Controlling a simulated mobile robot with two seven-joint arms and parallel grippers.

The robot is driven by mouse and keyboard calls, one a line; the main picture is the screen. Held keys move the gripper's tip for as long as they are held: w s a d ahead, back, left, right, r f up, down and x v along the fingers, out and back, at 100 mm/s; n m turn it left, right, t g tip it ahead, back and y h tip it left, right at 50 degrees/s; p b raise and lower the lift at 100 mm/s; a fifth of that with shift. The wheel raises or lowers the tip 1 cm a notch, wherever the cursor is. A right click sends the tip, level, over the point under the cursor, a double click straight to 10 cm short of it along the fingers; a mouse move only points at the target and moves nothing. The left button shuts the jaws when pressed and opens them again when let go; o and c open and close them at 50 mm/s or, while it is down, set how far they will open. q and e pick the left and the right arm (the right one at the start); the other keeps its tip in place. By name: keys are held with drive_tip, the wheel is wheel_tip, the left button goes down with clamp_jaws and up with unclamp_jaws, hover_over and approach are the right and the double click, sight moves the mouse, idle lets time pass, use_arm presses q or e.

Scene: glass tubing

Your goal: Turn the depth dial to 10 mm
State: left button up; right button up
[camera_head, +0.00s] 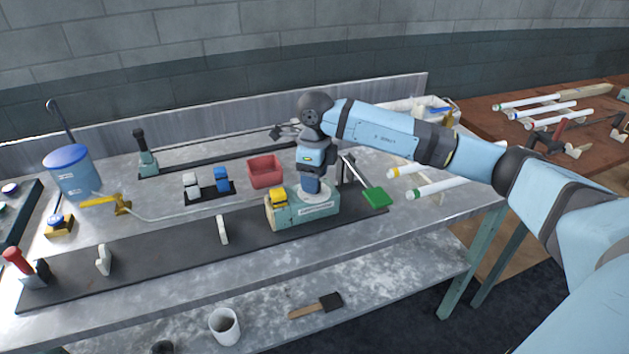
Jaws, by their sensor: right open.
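A pale green machine (302,213) sits on the dark rail of the metal bench, with a yellow block (278,197) on its left end. A pale round disc (326,196) on its top, likely the depth dial, is mostly hidden by my right gripper (311,190). My right arm reaches in from the right, and the gripper points down over this disc. The gripper is open. Its fingers look at or just above the disc; I cannot tell if they touch it. The dial's marks are too small to read. My left gripper is not in view.
A red bin (265,172) stands behind the machine. A green paddle (376,197) is at its right. White tubes (437,188) with coloured ends lie farther right. A blue-lidded container (72,172) stands at left. A brush (316,306) and white cup (224,326) are on the lower shelf.

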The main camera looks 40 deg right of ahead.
wheel_tip(320, 180, up, 12)
drive_tip(key=shift+r, duration=0.15)
drive_tip(key=shift+w+d, duration=0.1)
idle(0.5)
